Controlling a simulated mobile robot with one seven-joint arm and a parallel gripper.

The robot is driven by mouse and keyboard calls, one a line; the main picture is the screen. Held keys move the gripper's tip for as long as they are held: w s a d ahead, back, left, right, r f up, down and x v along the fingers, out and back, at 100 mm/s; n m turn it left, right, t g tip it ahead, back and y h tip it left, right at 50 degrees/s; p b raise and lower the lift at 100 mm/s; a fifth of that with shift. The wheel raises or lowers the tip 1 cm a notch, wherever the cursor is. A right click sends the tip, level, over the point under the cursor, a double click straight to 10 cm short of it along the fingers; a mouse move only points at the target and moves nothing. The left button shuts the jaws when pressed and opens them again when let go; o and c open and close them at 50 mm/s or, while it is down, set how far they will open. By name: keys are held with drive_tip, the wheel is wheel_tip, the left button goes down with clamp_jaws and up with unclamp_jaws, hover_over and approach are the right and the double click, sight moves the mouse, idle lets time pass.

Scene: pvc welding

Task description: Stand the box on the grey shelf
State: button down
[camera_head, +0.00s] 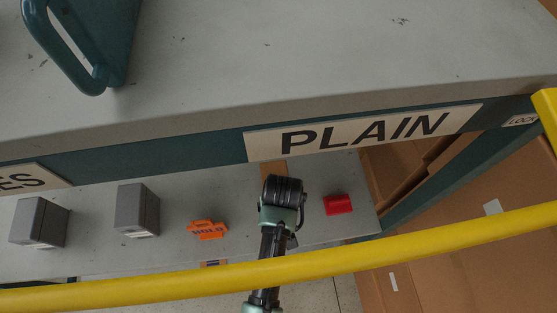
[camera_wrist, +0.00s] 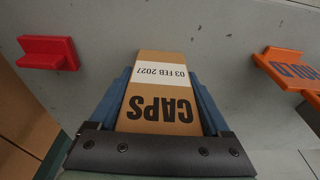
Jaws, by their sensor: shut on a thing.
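A brown box (camera_wrist: 160,95) marked CAPS, with a white date strip, is between the two blue fingers of my gripper (camera_wrist: 163,88) in the wrist view. My gripper is shut on it. In the head view my gripper (camera_head: 283,190) is over the lower grey shelf (camera_head: 335,232), below the PLAIN sign. A small brown part of the box (camera_head: 273,170) shows just beyond it; the rest is hidden. The grey surface also lies behind the box in the wrist view (camera_wrist: 230,60). I cannot tell whether the box touches the shelf.
Two grey boxes (camera_head: 137,210) (camera_head: 39,222) stand further left. The PLAIN sign (camera_head: 362,133) hangs above. A yellow rail (camera_head: 400,250) crosses in front.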

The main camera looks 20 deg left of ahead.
unclamp_jaws()
wheel_tip(320, 180, up, 12)
drive_tip(key=s+d+b, duration=0.1)
drive_tip(key=shift+s+d+b, duration=0.15)
drive_tip(key=shift+s+b, duration=0.15)
drive_tip(key=shift+s, duration=0.1)
drive_tip(key=shift+f, duration=0.15)
idle(0.4)
